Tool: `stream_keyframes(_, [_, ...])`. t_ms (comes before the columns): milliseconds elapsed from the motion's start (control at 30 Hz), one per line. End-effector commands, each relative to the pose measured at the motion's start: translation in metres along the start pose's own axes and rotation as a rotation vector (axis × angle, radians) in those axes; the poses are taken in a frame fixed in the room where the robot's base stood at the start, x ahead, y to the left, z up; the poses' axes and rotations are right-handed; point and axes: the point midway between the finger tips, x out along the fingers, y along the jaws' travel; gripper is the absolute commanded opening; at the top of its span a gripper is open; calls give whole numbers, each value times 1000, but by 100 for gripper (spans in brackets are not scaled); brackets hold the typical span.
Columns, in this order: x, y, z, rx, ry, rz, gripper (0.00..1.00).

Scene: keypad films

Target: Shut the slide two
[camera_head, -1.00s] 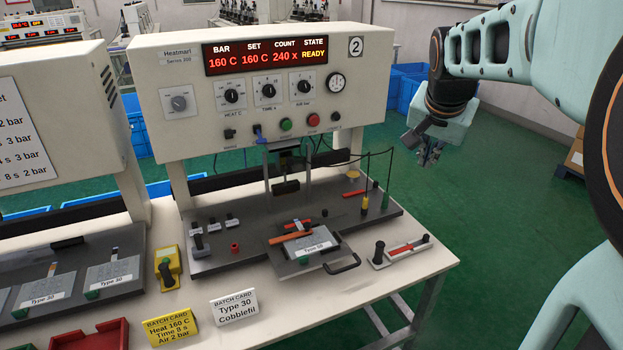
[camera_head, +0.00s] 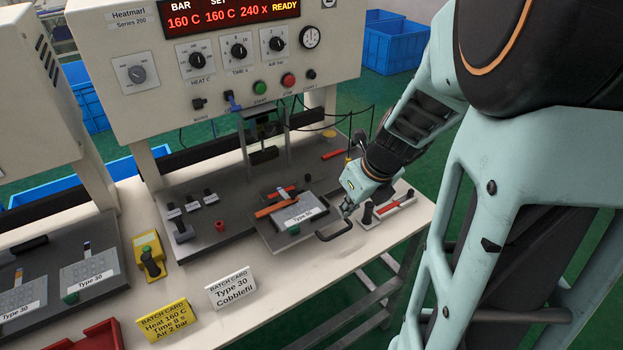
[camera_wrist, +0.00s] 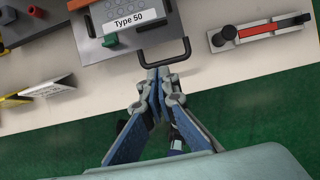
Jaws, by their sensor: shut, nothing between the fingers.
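Slide two is a dark grey plate (camera_head: 268,238) with a keypad labelled Type 50 on it, at the middle of press 2. It sticks out forward past the grey base (camera_head: 215,252) and shows at the top of the wrist view (camera_wrist: 91,50). Its black bar handle (camera_head: 334,235) points toward the bench's front edge; it also shows in the wrist view (camera_wrist: 187,50). My gripper (camera_head: 346,211) is shut and empty. In the wrist view its fingertips (camera_wrist: 158,72) lie at the handle's front bar; I cannot tell if they touch it.
An orange-red strip lies across the keypad. A small fixture with a black knob and red strip (camera_head: 394,205) stands right of the handle. Batch cards (camera_head: 231,290) and a yellow device (camera_head: 149,257) stand to the left. The bench in front of the slide is clear.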

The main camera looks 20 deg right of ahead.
Motion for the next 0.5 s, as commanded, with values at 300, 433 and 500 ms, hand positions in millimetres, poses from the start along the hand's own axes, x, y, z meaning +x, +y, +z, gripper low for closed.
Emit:
stream_keyframes(300, [58, 1, -3, -3, 6, 4, 0])
stream_keyframes(433, [84, 0, -2, -5, 4, 2, 0])
stream_keyframes(500, [96, 0, -2, -4, 4, 2, 0])
